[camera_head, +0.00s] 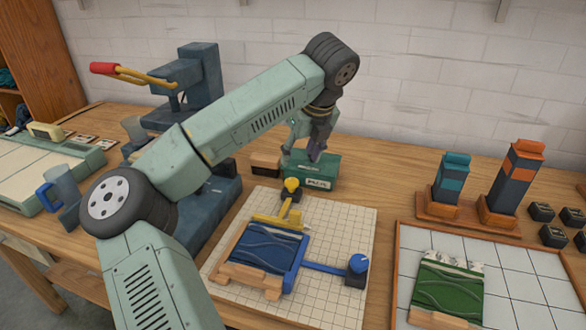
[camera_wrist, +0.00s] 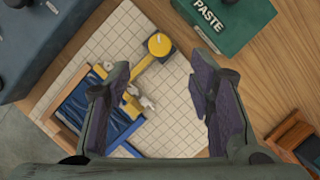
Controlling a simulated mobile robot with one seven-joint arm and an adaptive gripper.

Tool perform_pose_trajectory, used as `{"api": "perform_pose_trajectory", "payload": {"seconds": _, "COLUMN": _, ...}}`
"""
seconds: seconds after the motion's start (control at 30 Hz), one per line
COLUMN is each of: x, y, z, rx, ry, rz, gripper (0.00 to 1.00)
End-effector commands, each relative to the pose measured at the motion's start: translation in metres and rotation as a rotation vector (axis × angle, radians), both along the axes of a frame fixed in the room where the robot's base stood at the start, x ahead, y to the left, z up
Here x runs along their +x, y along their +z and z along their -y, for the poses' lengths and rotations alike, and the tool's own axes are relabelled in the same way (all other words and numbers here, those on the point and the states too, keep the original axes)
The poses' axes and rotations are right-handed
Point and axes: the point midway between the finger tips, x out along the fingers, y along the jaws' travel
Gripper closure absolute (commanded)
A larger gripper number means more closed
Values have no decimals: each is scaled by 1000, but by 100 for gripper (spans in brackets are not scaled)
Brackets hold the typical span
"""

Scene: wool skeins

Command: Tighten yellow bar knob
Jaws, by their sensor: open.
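The yellow bar knob (camera_head: 292,185) is a round yellow knob at the far end of a yellow bar (camera_head: 280,220) on the gridded white board. In the wrist view the yellow knob (camera_wrist: 159,44) shows beyond my fingertips, slightly left of the middle between them. A blue skein block (camera_head: 257,247) lies in a frame against the yellow bar, and a blue bar with a blue knob (camera_head: 358,263) runs to its right. My gripper (camera_head: 312,143) is open and empty, above and beyond the yellow knob, near the green box; it also shows in the wrist view (camera_wrist: 165,85).
A green box marked PASTE (camera_wrist: 222,22) stands close behind the board; it also shows in the head view (camera_head: 318,170). A dark blue press (camera_head: 195,80) with a red handle stands left. A green skein (camera_head: 447,290) lies on the tiled tray (camera_head: 530,262) at right.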

Motion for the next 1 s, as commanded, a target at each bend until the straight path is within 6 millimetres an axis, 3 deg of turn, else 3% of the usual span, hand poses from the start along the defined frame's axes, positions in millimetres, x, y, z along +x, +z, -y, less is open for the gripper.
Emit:
{"api": "perform_pose_trajectory", "payload": {"seconds": 0.53, "x": 30, "y": -82, "z": -14, "rx": -5, "ry": -5, "rz": -3, "gripper": 51}}
{"api": "perform_pose_trajectory", "payload": {"seconds": 0.73, "x": 34, "y": -94, "z": -17, "rx": -3, "ry": -6, "rz": -1, "gripper": 51}}
{"api": "perform_pose_trajectory", "payload": {"seconds": 1.0, "x": 34, "y": -95, "z": -17, "rx": -3, "ry": -7, "rz": -1, "gripper": 53}}
